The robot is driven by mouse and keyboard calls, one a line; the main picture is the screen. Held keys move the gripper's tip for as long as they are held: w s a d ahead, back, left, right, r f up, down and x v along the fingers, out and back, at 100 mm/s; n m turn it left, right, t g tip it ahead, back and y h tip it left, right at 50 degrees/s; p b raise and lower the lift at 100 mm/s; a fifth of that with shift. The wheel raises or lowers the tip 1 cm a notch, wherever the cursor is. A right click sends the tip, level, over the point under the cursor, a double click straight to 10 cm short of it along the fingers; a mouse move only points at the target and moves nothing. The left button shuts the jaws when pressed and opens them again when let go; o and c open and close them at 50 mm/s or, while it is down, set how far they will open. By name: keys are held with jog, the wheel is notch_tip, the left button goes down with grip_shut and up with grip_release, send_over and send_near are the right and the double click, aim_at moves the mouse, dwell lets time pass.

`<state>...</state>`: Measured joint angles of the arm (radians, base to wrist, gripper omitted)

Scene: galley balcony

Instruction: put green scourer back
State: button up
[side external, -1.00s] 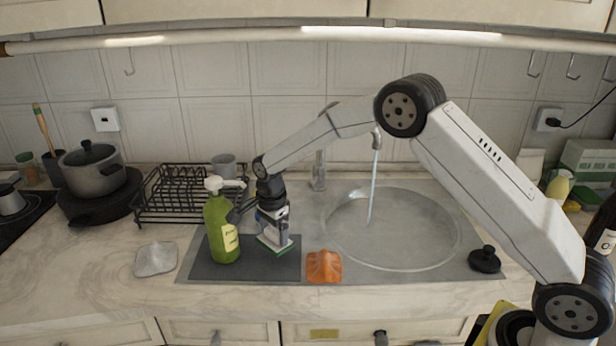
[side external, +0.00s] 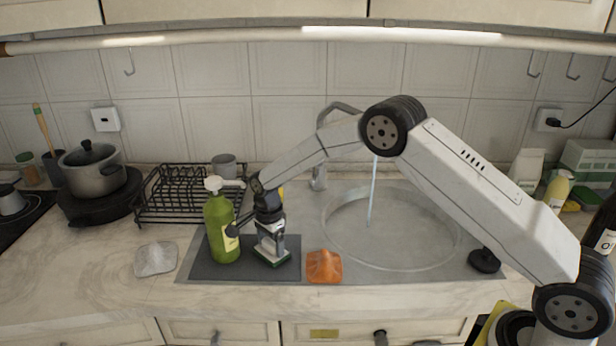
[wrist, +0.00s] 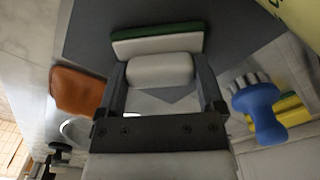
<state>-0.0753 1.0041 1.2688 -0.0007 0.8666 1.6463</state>
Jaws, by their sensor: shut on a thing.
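The green scourer (side external: 272,255) has a white body and grip with a green pad underneath. It is at or just above the dark grey mat (side external: 212,272), right of the green bottle (side external: 221,230); I cannot tell if the pad touches the mat. My gripper (side external: 269,234) points down and is shut on its white grip. In the wrist view, the white grip of the scourer (wrist: 160,70) sits between the fingers of my gripper (wrist: 165,92), with the green edge beyond it.
An orange cloth (side external: 324,267) lies right of the mat, close to the scourer. A grey cloth (side external: 156,259) lies to the left. Behind are a black dish rack (side external: 175,192) and the sink with running water (side external: 372,190). The wrist view shows a blue brush (wrist: 263,112) near a yellow item (wrist: 290,108).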

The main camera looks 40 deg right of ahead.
aim_at(271, 241)
jog(key=shift+f, duration=0.15)
jog(key=o, duration=1.1)
jog(key=shift+w+d+r, duration=0.1)
jog(key=shift+r, duration=3.8)
jog(key=shift+s+d+r+n, duration=0.2)
jog(key=shift+s+r+n, duration=0.15)
jog(key=shift+s+n, duration=0.3)
jog(key=s+d+n+t, duration=0.1)
jog(key=s+n, duration=0.4)
jog(key=s, duration=0.4)
jog(key=s+d+r+n, duration=0.1)
jog(key=s+n, duration=0.5)
jog(key=s, duration=0.3)
jog(key=s+d+r+n+t, duration=0.1)
jog(key=s+n, duration=0.4)
jog(key=s, duration=0.4)
jog(key=shift+d+r+n+t, duration=0.1)
jog(key=shift+d+n+t, duration=0.2)
jog(key=shift+n, duration=0.05)
